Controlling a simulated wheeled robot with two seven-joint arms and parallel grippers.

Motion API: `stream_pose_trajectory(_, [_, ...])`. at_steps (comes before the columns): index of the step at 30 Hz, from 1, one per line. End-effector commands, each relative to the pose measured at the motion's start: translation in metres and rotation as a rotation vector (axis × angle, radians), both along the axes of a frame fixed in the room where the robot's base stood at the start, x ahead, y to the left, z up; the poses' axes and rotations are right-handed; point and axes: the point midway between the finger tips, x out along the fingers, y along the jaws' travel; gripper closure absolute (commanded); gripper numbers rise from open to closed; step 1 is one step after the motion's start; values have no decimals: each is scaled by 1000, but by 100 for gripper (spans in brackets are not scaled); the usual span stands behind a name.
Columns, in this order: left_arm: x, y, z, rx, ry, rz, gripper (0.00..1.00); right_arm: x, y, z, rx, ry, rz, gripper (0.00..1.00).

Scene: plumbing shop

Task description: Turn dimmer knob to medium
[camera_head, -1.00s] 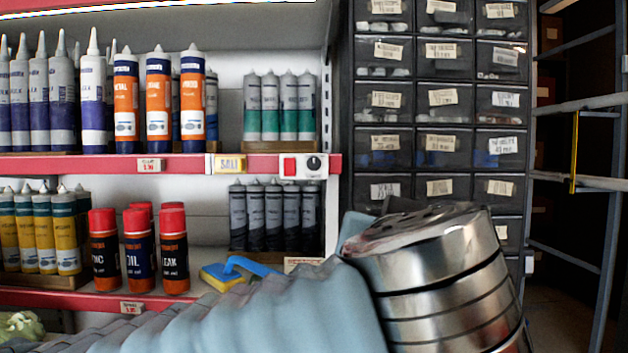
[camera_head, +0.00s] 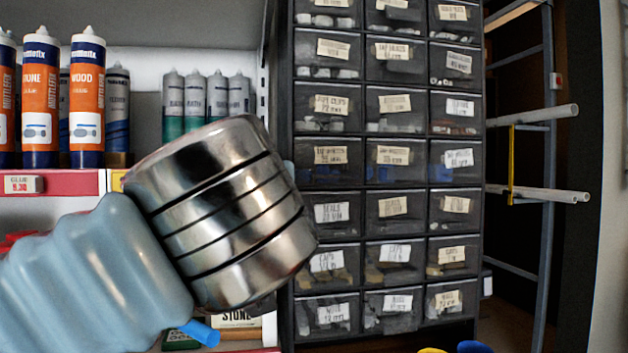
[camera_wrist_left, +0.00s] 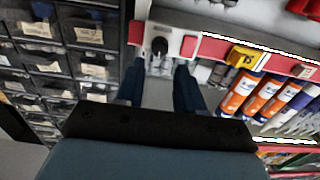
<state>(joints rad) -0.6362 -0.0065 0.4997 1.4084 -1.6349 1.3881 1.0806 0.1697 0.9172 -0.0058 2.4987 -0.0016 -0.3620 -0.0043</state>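The dimmer's black round knob (camera_wrist_left: 159,46) sits on a white plate on the red shelf edge. It shows in the left wrist view, where the scene appears upside down. A red switch (camera_wrist_left: 188,46) is beside it on the right. My left gripper (camera_wrist_left: 160,68) is open and empty. Its two dark fingers point toward the plate, with the knob in the gap between the fingertips as seen; contact cannot be told. In the head view my left arm's silver wrist covers the dimmer and the gripper. My right gripper is in no view.
Glue tubes (camera_head: 87,100) and grey-green cartridges (camera_head: 196,100) stand on the shelf above the red edge (camera_head: 75,183). A black drawer cabinet (camera_head: 366,225) stands close on the right. A metal rack (camera_head: 545,190) is farther right.

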Motion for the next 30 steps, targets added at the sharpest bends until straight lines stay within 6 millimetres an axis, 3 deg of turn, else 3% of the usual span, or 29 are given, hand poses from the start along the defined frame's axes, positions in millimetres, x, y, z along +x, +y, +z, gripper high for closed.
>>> stream_pose_trajectory(3, [25, 7, 0, 0, 2, 2, 63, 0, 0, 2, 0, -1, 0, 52])
stream_pose_trajectory(9, [51, 14, 0, 1, 1, 0, 63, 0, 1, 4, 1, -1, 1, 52])
stream_pose_trajectory(20, [59, 17, 0, 1, 1, -1, 63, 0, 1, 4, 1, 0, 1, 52])
stream_pose_trajectory(21, [59, 17, 0, 1, 1, -1, 64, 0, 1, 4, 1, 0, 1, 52])
stream_pose_trajectory(28, [58, 16, 0, 1, 1, -1, 100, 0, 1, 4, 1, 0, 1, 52])
stream_pose_trajectory(30, [58, 16, 0, 1, 1, -1, 100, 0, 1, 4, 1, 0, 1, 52])
